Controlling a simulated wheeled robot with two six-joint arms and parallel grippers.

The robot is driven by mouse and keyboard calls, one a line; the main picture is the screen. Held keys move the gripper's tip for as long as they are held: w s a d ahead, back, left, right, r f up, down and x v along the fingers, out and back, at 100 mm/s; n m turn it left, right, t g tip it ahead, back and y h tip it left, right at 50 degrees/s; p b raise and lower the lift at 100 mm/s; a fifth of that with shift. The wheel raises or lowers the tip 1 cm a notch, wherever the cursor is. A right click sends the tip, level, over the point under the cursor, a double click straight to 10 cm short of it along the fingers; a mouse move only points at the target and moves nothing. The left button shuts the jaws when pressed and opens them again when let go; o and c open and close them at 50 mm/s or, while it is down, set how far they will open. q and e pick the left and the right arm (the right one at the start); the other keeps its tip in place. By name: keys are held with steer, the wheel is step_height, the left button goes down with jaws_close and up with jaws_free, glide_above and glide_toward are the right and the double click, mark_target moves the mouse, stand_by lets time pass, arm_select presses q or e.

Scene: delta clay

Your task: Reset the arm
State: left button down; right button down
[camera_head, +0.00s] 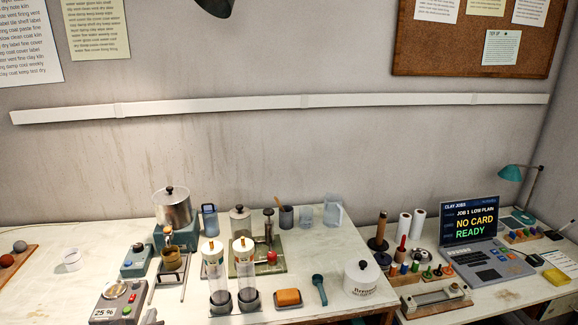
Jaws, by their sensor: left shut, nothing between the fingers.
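My right gripper is not in view.
A laptop (480,240) reading "NO CARD READY" stands right. The far left table is mostly clear.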

arm_select(q)
steer(key=s+d+n+g+h, duration=0.1)
steer(key=s+d+n+g, duration=0.25)
steer(key=s+n, duration=0.7)
steer(key=s+d+f+n+g+h, duration=0.1)
steer(key=s+d+n+g, duration=0.25)
steer(key=s+n, duration=0.75)
steer(key=s+d+n+g, duration=0.2)
steer(key=s+n+g, duration=0.2)
steer(key=s+n, duration=0.75)
step_height(320, 180, down, 28)
steer(key=s+a+f+m+g+b, duration=0.1)
steer(key=a+m+b, duration=0.1)
steer(key=b, duration=0.2)
steer(key=s+d+f+g+h+b, duration=0.1)
steer(key=s+f+b, duration=0.1)
steer(key=s+f, duration=1.3)
step_height(320, 180, down, 4)
steer(key=shift+s+d+r+b, duration=0.15)
steer(key=shift+d+r+b, duration=0.05)
steer(key=shift+d+b, duration=0.2)
